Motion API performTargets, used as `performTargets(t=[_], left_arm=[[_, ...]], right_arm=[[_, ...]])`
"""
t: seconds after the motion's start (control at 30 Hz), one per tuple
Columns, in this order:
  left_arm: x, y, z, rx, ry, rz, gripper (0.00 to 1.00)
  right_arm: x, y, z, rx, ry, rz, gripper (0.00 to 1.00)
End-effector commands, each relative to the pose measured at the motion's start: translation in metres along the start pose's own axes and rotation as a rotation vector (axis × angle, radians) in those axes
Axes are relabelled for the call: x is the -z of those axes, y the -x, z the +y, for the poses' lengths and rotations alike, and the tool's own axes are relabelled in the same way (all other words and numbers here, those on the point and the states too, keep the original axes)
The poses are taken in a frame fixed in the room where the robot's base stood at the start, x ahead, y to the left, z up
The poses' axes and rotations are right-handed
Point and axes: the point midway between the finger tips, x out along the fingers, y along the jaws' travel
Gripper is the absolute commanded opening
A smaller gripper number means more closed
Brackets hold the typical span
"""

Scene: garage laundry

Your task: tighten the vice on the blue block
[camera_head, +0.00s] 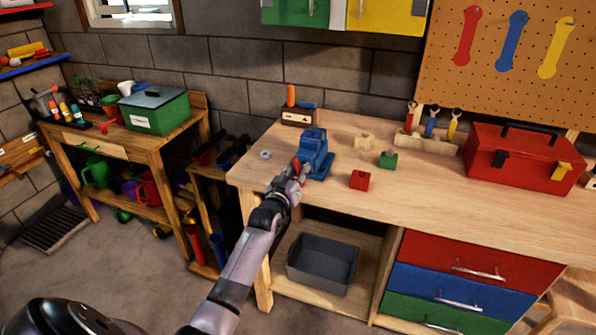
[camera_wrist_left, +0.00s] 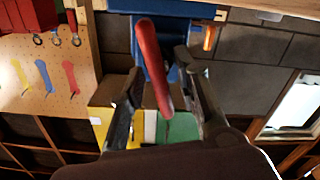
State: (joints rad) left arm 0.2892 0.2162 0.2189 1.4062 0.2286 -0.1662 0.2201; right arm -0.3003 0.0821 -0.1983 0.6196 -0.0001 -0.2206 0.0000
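The blue vice (camera_head: 314,150) stands on the workbench near its left end. Its red handle (camera_wrist_left: 152,62) shows in the left wrist view, with part of the blue vice body (camera_wrist_left: 155,35) behind it. My left gripper (camera_head: 293,177) is at the handle, on the near side of the vice. In the left wrist view my left gripper (camera_wrist_left: 160,75) is open, its fingers on either side of the handle with gaps visible. I cannot make out a separate blue block; the jaws are not clearly shown. My right gripper is not in view.
A red block (camera_head: 359,180), a green block (camera_head: 388,160) and a wooden block (camera_head: 364,140) sit right of the vice. A small metal ring (camera_head: 265,155) lies left of it. A red toolbox (camera_head: 525,158) stands at the right. The bench's front middle is clear.

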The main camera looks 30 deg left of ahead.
Motion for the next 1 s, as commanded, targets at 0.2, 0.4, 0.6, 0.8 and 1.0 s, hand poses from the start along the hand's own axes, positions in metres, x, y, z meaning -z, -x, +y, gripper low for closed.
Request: performTargets(t=[0.2,0.4,0.6,0.8,1.0], left_arm=[[-0.0003,0.0003,0.0,0.0,0.0,0.0,0.13],[-0.0004,0.0003,0.0,0.0,0.0,-0.001,0.0],[-0.0005,0.0004,0.0,0.0,0.0,-0.001,0.0],[-0.0003,0.0004,0.0002,0.0,-0.024,-0.001,0.0],[-0.0003,0.0004,0.001,0.0,-0.114,-0.003,0.0]], right_arm=[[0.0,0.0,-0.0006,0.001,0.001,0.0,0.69],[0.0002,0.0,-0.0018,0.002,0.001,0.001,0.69],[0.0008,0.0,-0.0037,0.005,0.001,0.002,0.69],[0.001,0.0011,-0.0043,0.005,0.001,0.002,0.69],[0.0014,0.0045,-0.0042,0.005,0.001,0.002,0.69]])
